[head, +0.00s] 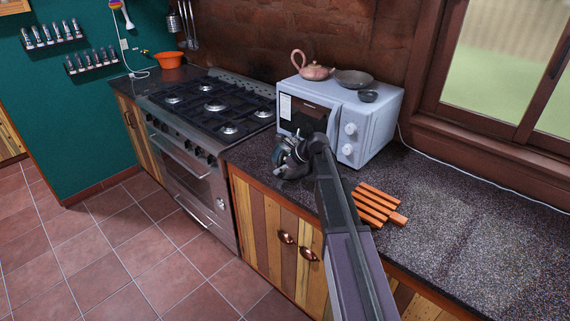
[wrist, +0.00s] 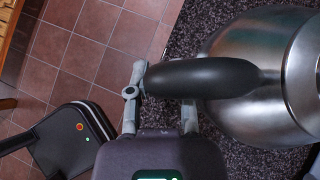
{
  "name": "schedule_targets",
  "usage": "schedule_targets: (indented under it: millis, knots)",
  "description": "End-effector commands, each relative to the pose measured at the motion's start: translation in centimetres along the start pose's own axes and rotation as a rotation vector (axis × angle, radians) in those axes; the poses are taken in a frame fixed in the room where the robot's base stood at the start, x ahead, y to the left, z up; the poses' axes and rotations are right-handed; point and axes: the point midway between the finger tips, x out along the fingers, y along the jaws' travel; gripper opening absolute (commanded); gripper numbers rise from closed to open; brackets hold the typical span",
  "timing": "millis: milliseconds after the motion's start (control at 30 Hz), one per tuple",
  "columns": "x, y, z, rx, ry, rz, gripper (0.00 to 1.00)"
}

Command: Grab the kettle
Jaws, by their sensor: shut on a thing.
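The kettle has a shiny metal body (wrist: 265,90) and a black handle (wrist: 205,78). In the wrist view its body fills the right side, over the dark counter, with the handle reaching left between my fingers. My gripper (wrist: 160,98) is shut on the handle. In the head view the kettle (head: 290,163) is small and partly hidden by my gripper (head: 303,147), in front of the microwave on the speckled counter. I cannot tell whether its base touches the counter.
A light blue microwave (head: 375,118) stands close behind, with a pink teapot (head: 313,72) and bowls on top. The stove (head: 215,104) is to the left. A slatted wooden trivet (head: 375,206) lies to the right. The counter farther right is clear.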

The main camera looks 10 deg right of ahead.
Motion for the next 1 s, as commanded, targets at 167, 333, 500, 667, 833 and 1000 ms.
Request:
schedule_targets:
  millis: [167,333,500,667,833,1000]
  knots:
    - [0.0,-0.1,0.1,0.001,0.0,-0.001,0.0]
    - [-0.2,-0.1,0.2,0.001,0.0,-0.001,0.0]
    - [-0.4,0.0,0.4,0.001,0.0,0.0,0.0]
    - [-0.7,0.0,0.7,0.0,0.0,0.0,0.0]
    - [-1.1,0.0,1.2,0.0,-0.001,0.0,0.0]
    - [-1.6,0.0,1.7,0.0,-0.001,0.0,0.0]
